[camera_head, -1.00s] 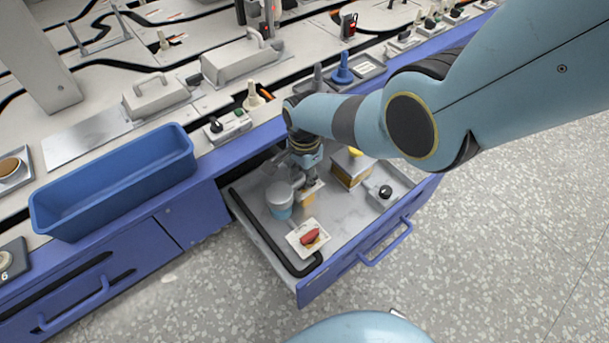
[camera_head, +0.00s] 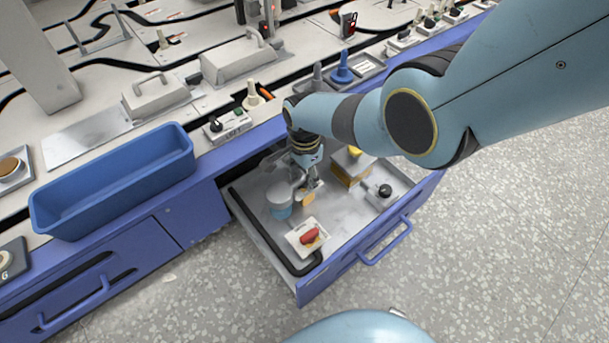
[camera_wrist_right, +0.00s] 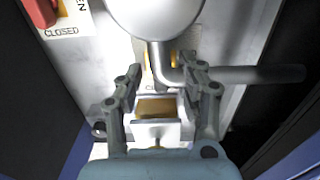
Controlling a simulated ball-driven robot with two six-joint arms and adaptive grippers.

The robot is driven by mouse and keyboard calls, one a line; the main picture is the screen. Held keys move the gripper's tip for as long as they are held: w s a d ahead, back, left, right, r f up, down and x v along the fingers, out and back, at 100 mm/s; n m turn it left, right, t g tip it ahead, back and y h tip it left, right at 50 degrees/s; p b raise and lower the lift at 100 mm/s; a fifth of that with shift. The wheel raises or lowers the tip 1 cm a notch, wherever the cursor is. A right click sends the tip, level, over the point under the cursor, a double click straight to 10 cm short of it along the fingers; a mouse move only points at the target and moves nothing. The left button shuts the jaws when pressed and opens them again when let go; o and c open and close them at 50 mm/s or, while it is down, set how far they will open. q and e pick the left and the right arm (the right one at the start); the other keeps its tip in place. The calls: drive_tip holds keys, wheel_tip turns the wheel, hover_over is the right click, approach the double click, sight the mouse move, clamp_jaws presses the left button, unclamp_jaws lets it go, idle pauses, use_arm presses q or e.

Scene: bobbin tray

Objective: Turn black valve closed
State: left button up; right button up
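My right gripper (camera_head: 310,188) points down into the open drawer, over a small plate that it mostly hides. In the right wrist view the fingers (camera_wrist_right: 161,78) stand apart on either side of a white and yellow plate with part of a "CL" label. I cannot make out the black valve handle there; a grey bent pipe (camera_wrist_right: 235,76) crosses just beyond the fingertips. A red valve (camera_head: 310,236) sits on its white plate nearer the drawer front; it also shows in the wrist view (camera_wrist_right: 40,12). My left gripper is not in view.
A grey round tank (camera_head: 280,201) stands close to the gripper's left. A yellow-topped box (camera_head: 350,170) and a black-knobbed grey box (camera_head: 380,193) are to the right. A black pipe (camera_head: 262,236) runs along the drawer's left. A blue bin (camera_head: 115,182) rests on the bench.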

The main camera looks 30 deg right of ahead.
sight(305, 179)
wheel_tip(305, 179, up, 12)
idle(0.7)
idle(0.4)
